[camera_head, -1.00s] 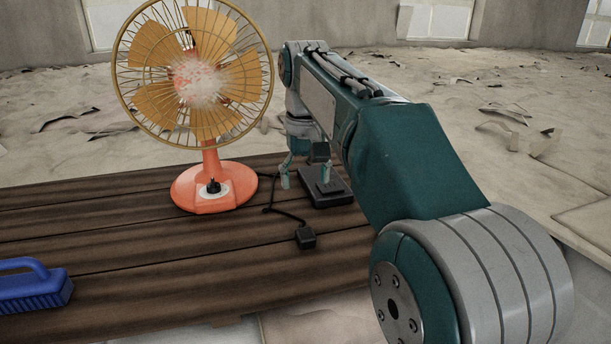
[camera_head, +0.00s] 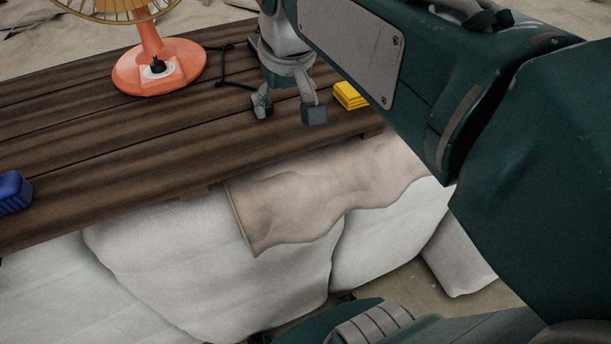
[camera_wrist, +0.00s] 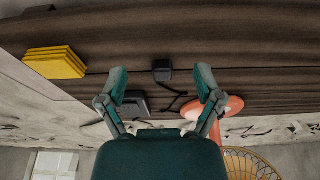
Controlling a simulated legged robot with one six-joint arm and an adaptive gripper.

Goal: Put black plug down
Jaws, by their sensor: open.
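The black plug (camera_wrist: 162,70) lies on the dark wooden planks in the wrist view, ahead of and between my open fingers. Its black cord (camera_wrist: 176,102) runs toward a dark box (camera_wrist: 134,104). My gripper (camera_wrist: 162,82) is open with nothing between its fingers. In the head view my gripper (camera_head: 288,108) points down over the planks. The plug cannot be made out there, and part of the cord (camera_head: 228,82) shows left of my wrist.
An orange fan (camera_head: 150,62) stands left of my gripper on the wooden platform (camera_head: 120,150). A yellow block (camera_head: 350,95) sits just right of my gripper. A blue brush (camera_head: 14,190) is at the left edge. White sacks (camera_head: 200,270) and a beige cloth (camera_head: 310,190) lie in front.

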